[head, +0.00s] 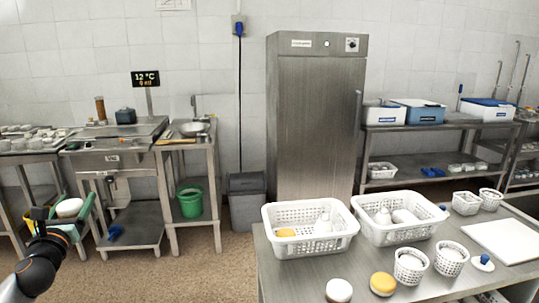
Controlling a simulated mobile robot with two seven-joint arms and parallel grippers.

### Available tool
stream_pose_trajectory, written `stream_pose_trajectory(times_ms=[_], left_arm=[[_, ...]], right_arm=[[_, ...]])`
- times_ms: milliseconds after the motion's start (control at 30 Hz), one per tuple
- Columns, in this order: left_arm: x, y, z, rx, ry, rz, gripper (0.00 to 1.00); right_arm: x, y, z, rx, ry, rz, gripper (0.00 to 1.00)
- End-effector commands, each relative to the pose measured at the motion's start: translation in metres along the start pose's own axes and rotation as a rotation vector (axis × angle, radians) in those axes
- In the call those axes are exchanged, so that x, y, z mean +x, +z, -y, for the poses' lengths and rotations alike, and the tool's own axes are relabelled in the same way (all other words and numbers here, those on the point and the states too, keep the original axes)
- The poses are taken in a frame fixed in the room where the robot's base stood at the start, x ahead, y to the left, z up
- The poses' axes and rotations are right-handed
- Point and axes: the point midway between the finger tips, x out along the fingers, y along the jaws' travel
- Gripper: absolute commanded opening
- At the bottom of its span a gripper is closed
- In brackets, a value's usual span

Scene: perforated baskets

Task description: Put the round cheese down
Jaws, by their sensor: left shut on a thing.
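My left gripper (70,212) is at the far left, above the floor and well away from the front table. It is shut on a white round cheese (69,207), whose pale top shows between the greenish fingers. Another white round cheese (339,290) lies at the front edge of the steel table (285,275), beside a yellow-topped round one (382,284). My right gripper is not in view.
Two white perforated baskets (310,246) (400,236) stand on the table, holding bottles and other items. Small perforated cups (411,268) (451,259) and a white board (502,241) are to the right. A steel sink bench (115,150) and a green bucket (189,201) are behind.

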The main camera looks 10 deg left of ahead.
Motion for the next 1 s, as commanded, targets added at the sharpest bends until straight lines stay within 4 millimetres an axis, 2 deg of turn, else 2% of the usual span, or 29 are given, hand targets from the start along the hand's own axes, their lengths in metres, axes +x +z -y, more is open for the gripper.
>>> stream_pose_trajectory(times_ms=[500,833,1000], left_arm=[[-0.005,0.03,-0.044,0.043,0.296,0.003,0.14],[-0.027,-0.012,0.006,0.031,0.175,-0.003,0.14],[-0.052,-0.042,0.05,0.016,0.077,-0.004,0.14]], right_arm=[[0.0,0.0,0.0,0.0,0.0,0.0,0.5],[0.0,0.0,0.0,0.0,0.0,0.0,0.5],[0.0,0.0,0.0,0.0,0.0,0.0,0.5]])
